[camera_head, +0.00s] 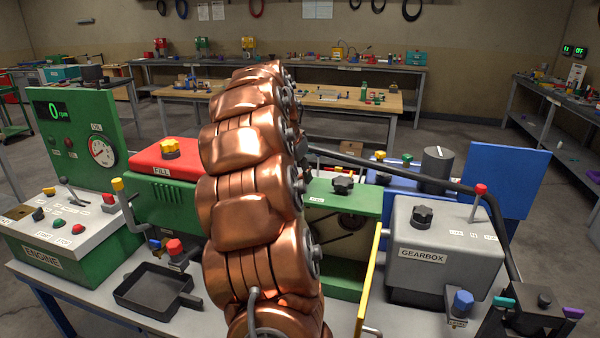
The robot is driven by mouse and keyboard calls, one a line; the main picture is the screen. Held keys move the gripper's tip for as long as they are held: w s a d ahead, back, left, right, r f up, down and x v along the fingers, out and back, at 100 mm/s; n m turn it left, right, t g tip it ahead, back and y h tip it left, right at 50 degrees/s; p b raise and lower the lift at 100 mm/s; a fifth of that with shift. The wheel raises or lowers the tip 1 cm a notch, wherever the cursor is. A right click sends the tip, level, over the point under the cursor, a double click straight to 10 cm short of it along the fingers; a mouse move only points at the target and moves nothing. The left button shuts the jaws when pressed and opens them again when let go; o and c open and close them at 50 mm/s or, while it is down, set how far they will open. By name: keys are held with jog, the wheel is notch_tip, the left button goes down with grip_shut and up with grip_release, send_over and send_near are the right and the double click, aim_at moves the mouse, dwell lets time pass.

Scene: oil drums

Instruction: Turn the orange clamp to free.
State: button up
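I cannot make out an orange clamp in this view. A dark stand (540,318) at the lower right corner carries a teal lever (505,302) and a purple lever (573,312), and is partly cut off by the frame edge. My copper-coloured arm rises through the middle of the picture and hides part of the bench behind it. My gripper does not show.
The bench holds a green engine unit (60,250), a red-topped FILL tank (185,170), a black pan (150,300) and a grey GEARBOX (430,268). A dark pipe (400,172) runs above the gearbox. A yellow bar (368,285) stands beside my arm.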

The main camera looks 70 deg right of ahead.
grip_shut()
jog(key=shift+n, duration=0.3)
dwell(0.3)
jog(key=shift+f+n+t+b, duration=0.15)
jog(key=shift+n+t+b, duration=0.5)
jog(key=shift+n, duration=0.35)
jog(key=n+b, duration=0.1)
jog(key=n, duration=0.1)
jog(key=n+t, duration=0.1)
jog(key=n, duration=0.1)
jog(key=shift+t+b, duration=0.25)
jog(key=shift+b, duration=0.1)
jog(key=n+t+y, duration=0.1)
jog(key=n, duration=0.2)
jog(key=shift+s+n, duration=0.15)
jog(key=shift+n, duration=0.25)
jog(key=shift+d+n+t+y, duration=0.1)
jog(key=shift+n+t+y, duration=0.35)
jog(key=shift+n, duration=1.25)
jog(key=shift+s, duration=0.1)
